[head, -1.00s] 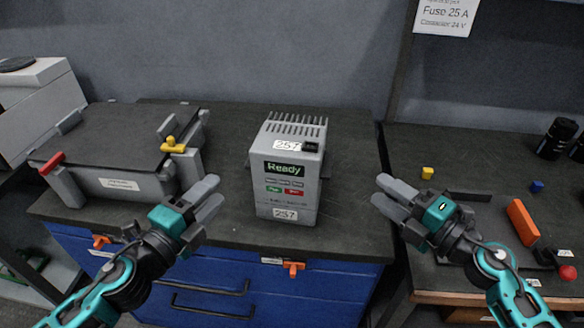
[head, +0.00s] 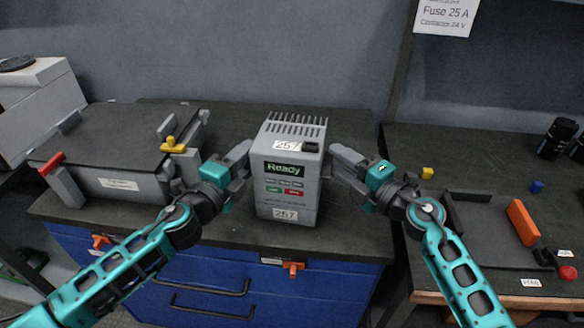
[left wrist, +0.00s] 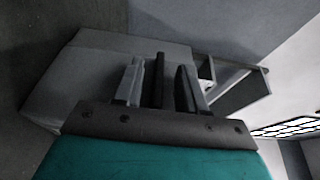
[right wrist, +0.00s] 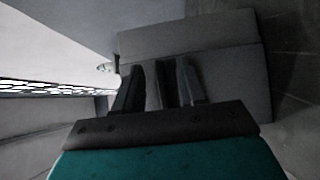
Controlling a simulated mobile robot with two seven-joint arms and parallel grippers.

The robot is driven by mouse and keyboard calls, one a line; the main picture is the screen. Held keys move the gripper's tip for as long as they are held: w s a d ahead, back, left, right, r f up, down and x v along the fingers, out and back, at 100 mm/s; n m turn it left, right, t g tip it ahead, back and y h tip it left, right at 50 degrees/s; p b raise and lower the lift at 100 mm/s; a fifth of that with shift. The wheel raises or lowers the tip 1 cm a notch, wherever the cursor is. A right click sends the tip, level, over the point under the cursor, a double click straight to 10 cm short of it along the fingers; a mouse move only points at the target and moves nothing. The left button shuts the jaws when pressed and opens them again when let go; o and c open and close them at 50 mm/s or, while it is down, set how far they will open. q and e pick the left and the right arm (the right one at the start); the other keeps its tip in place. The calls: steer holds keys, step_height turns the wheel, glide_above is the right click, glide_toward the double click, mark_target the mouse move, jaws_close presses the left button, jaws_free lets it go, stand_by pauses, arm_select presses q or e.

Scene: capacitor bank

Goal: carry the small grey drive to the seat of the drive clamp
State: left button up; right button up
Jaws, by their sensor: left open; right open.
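The small grey drive (head: 291,210) stands upright on the dark bench top, with a finned top, a lit "Ready" display and "257" labels. My left gripper (head: 242,156) is open at the drive's left side, and my right gripper (head: 340,157) is open at its right side. Contact with the sides cannot be told. The drive's plain side fills much of the left wrist view (left wrist: 90,75) and of the right wrist view (right wrist: 235,70), beyond the fingers. No part is clearly marked as the drive clamp; a dark plate (head: 485,245) with an orange block (head: 523,222) lies on the right bench.
A grey case with a black lid (head: 115,135) and red and yellow latches stands left of the drive. Blue drawers (head: 210,275) are below. Small yellow (head: 427,173) and blue (head: 537,186) blocks and black cylinders (head: 556,138) are on the right bench. A gap separates the benches.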

arm_select(q)
steer(key=shift+c, duration=0.4)
arm_select(e)
steer(key=shift+c, duration=0.4)
arm_select(q)
jaws_close()
arm_select(e)
jaws_close()
stand_by(0.3)
arm_select(q)
steer(key=shift+r, duration=0.25)
arm_select(e)
steer(key=shift+r, duration=0.2)
